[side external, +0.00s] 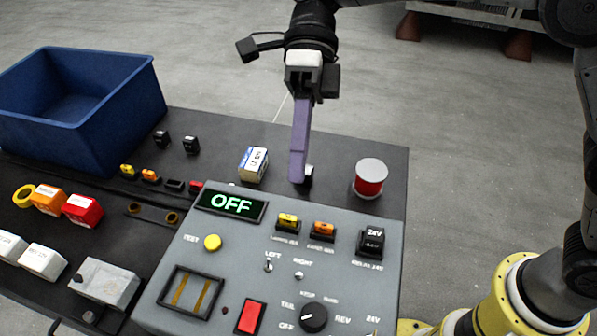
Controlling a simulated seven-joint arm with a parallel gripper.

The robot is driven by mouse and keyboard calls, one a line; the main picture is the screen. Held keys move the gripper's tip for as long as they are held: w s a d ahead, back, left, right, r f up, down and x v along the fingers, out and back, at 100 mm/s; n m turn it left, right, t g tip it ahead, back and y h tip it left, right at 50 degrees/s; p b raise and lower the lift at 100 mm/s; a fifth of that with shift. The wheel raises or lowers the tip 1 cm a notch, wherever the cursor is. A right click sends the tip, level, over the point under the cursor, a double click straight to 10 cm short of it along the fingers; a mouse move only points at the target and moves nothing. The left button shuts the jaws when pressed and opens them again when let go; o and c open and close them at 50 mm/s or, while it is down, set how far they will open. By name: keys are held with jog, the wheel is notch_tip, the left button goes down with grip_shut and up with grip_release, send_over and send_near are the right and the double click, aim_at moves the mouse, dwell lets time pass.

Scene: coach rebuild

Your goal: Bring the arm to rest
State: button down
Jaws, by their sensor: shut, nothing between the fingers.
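My gripper (299,160) hangs from the top of the side external view with its long purple fingers pointing down. The fingers are shut with nothing between them. Their tips are just behind the back edge of the grey control panel (215,262), close to a small white and dark piece (308,174). I cannot tell whether the tips touch it. My arm reaches in from the upper right.
A blue bin (140,110) stands at the back left. A red and white cylinder (370,180) and a small labelled box (254,164) flank the gripper. The panel carries an OFF display (231,203), switches and a black knob (314,317). Coloured blocks lie left.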

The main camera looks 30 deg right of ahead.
dwell(0.4)
jog(key=s+d+r+n+t, duration=0.1)
jog(key=s+d+r+t, duration=0.25)
jog(key=d, duration=0.35)
jog(key=s+d+r+n+t, duration=0.1)
jog(key=s+d+r+t, duration=0.15)
jog(key=d+r, duration=0.4)
jog(key=s+d+f+n+t+h, duration=0.3)
jog(key=d+f+n, duration=0.4)
jog(key=n, duration=0.5)
jog(key=s+d+f+n+t+h, duration=0.3)
jog(key=d+f+n, duration=0.4)
jog(key=d+n, duration=0.5)
jog(key=shift+s+d+t+h, duration=0.25)
jog(key=shift+s+t, duration=0.4)
jog(key=shift+t, duration=0.35)
